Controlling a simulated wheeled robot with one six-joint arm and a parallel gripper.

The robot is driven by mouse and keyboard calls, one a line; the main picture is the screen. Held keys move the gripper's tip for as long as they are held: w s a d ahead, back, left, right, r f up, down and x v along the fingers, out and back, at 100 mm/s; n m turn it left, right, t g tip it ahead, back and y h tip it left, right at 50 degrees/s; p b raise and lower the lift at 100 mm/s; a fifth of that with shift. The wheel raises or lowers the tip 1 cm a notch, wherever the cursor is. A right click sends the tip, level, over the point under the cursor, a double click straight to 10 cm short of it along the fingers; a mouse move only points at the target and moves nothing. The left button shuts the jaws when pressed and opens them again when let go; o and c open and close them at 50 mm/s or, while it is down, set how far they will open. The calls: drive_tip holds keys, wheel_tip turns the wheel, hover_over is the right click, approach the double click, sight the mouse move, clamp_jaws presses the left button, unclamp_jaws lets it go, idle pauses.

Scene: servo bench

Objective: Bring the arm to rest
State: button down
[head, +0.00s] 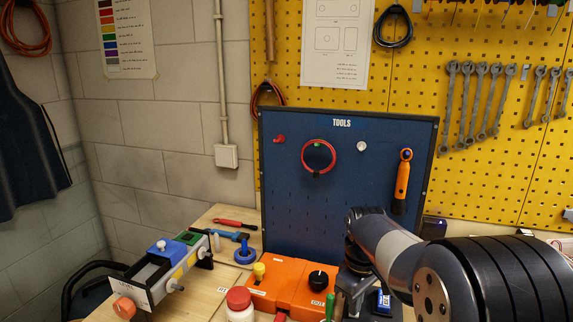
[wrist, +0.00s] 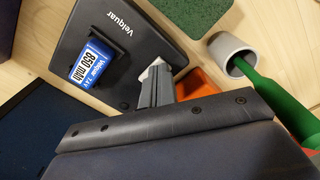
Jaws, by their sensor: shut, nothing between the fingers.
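My gripper (head: 345,298) hangs at the end of my arm, low over the bench in the head view, just right of an orange box (head: 290,288). My arm partly hides it there. In the wrist view my gripper (wrist: 157,66) shows its grey fingers together, with nothing between them. Behind the fingers is a black "Velquar" holder (wrist: 122,45) with a blue battery (wrist: 93,60) in it. I cannot tell whether the fingertips touch the holder.
A white jar with a red lid (head: 239,303) stands at the front. The blue "TOOLS" board (head: 300,215) stands behind. A boxy device (head: 160,270) sits at left.

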wheel_tip(320, 180, up, 8)
drive_tip(key=s+p, duration=0.1)
drive_tip(key=p, duration=0.5)
drive_tip(key=shift+s, duration=0.25)
